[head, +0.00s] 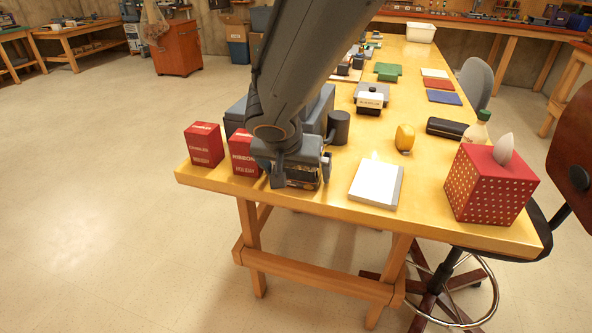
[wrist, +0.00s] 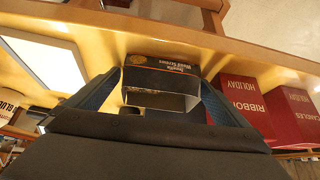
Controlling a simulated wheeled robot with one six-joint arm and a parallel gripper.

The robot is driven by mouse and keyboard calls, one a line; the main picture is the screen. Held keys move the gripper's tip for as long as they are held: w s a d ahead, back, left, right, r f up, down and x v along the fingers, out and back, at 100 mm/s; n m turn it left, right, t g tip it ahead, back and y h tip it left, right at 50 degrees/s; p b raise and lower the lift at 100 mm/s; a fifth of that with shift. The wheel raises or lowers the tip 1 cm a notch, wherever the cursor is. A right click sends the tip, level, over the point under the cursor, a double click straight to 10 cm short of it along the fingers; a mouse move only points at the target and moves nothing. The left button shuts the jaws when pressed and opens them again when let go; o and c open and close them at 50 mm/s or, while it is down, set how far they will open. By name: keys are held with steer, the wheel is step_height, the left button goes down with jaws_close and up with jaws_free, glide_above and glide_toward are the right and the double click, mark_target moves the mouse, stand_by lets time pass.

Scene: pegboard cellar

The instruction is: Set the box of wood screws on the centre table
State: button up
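The box of wood screws (wrist: 160,78) is small and dark, with orange and white lettering, and sits between my gripper's two fingers. In the head view the box (head: 303,174) shows only in part below my wrist, at the near left edge of the wooden table (head: 222,181). My gripper (head: 302,177) points down there, and in the wrist view my gripper (wrist: 161,78) has a fingertip against each side of the box. Whether the box rests on the tabletop or hangs just above it is hard to tell.
Two red boxes (head: 204,145) (head: 241,153) stand just left of my gripper. A white pad (head: 376,184) lies to the right, with a red dotted tissue box (head: 488,186) beyond it. A dark cylinder (head: 339,127) and a yellow object (head: 405,138) stand behind. Chairs flank the table's right side.

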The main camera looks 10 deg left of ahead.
steer(key=shift+r+p, duration=0.2)
steer(key=shift+p, duration=0.15)
steer(key=v, duration=1.2)
steer(key=d+f+g, duration=0.1)
steer(key=d+f, duration=0.1)
steer(key=d, duration=0.4)
steer(key=d+f+g+h, duration=0.1)
steer(key=d, duration=0.5)
steer(key=d+f+g, duration=0.1)
steer(key=d+f, duration=0.1)
steer(key=d, duration=0.4)
steer(key=shift+w+d+f+h, duration=0.1)
steer(key=shift+w+f+h, duration=0.2)
steer(key=shift+w+f, duration=0.1)
steer(key=s+d+f+g+y, duration=0.1)
steer(key=s+d+f, duration=0.2)
steer(key=s+d, duration=0.2)
steer(key=s+d+f+g, duration=0.2)
steer(key=s+d, duration=0.3)
steer(key=d, duration=0.7)
steer(key=shift+f+m+g+y, duration=0.3)
steer(key=shift+f+m+y, duration=0.1)
steer(key=shift+f, duration=0.05)
steer(key=shift+d, duration=0.1)
